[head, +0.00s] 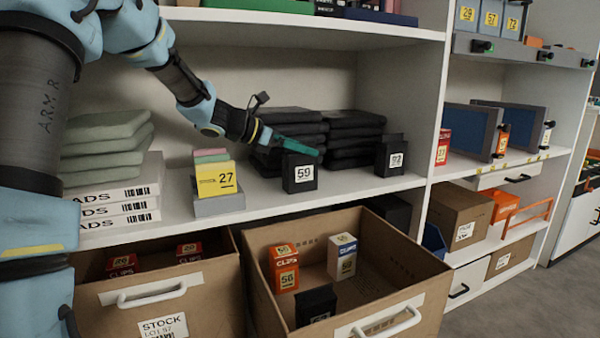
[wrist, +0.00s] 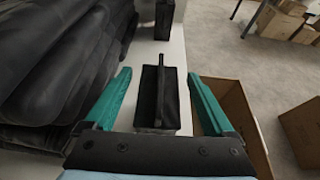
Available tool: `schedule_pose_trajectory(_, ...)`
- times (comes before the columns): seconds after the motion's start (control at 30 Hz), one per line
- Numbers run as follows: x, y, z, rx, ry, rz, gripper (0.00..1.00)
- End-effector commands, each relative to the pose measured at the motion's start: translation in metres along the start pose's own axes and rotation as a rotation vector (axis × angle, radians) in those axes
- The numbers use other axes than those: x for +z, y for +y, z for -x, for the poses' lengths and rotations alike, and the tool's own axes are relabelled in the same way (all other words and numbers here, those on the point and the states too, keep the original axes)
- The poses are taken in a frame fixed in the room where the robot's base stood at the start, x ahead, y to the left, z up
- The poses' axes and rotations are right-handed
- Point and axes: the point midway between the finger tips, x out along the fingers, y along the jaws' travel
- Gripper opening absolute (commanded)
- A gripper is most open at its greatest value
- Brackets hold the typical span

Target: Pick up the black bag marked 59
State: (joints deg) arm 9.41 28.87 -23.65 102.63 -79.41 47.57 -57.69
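The black bag marked 59 (head: 299,178) stands upright near the front edge of the white shelf. My gripper (head: 312,152) is at the top of this bag in the head view, with a teal finger partly over its upper part. In the wrist view my open gripper (wrist: 160,78) points at the bag (wrist: 158,100), which shows between the two spread teal fingers with a gap on each side. I see no contact. The bag's number is not visible in the wrist view.
Another black bag (head: 390,157) stands to the right on the shelf. Stacked dark folded items (head: 352,135) lie behind. A yellow block marked 27 (head: 216,178) stands left. An open carton drawer (head: 262,290) with boxes and a black item (head: 315,304) is below.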

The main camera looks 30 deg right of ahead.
Motion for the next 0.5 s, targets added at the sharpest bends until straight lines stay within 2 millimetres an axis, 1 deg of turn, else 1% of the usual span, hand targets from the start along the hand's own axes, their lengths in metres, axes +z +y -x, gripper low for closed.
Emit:
schedule_pose_trajectory(0.03, 0.0, 0.0, 0.0001, 0.0, 0.0, 0.0, 0.82)
schedule_pose_trajectory(0.07, 0.0, 0.0, 0.0002, 0.0, 0.0, 0.0, 0.78)
schedule_pose_trajectory(0.5, -0.0002, 0.0, 0.0003, 0.0, 0.0, 0.0, 0.29)
